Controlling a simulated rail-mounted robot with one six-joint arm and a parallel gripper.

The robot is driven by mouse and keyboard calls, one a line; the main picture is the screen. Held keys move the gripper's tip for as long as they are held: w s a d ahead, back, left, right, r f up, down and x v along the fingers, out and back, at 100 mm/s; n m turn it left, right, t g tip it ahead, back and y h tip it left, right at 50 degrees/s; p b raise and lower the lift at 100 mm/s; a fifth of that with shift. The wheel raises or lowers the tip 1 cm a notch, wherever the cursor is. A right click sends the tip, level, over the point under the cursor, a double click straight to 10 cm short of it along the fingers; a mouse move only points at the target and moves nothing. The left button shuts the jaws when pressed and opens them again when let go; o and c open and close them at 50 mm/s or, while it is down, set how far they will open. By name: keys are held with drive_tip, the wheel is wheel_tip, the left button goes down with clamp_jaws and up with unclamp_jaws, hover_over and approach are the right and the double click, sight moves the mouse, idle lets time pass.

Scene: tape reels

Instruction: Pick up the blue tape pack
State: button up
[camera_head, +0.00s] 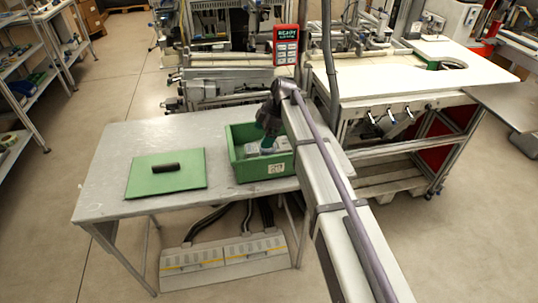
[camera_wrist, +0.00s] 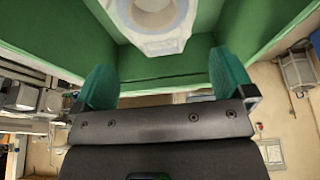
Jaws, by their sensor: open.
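A green bin (camera_head: 263,167) stands on the right part of the grey table. Inside it lies a pale grey-blue pack (camera_head: 285,142), partly hidden by my arm and gripper. In the wrist view this pack (camera_wrist: 152,38) has a round, ring-like shape and lies against the green bin floor at the top of the picture, cut off by the edge. I see no stronger blue on it. My gripper (camera_wrist: 165,80) is open, with its two teal fingers apart and nothing between them. In the head view my gripper (camera_head: 268,140) points down into the bin, close to the pack.
A flat green board (camera_head: 140,183) with a black cylinder (camera_head: 166,167) on it lies at the left of the table (camera_head: 120,150). The bin walls rise around my gripper. A red sign (camera_head: 286,45) and machines stand behind the table. A white-topped bench (camera_head: 390,75) is at right.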

sight(257, 147)
drive_tip(key=shift+x, duration=1.05)
drive_tip(key=shift+d, duration=0.15)
drive_tip(key=b+x, duration=0.5)
drive_tip(key=shift+f, duration=0.1)
drive_tip(key=shift+r, duration=0.25)
drive_tip(key=c, duration=0.8)
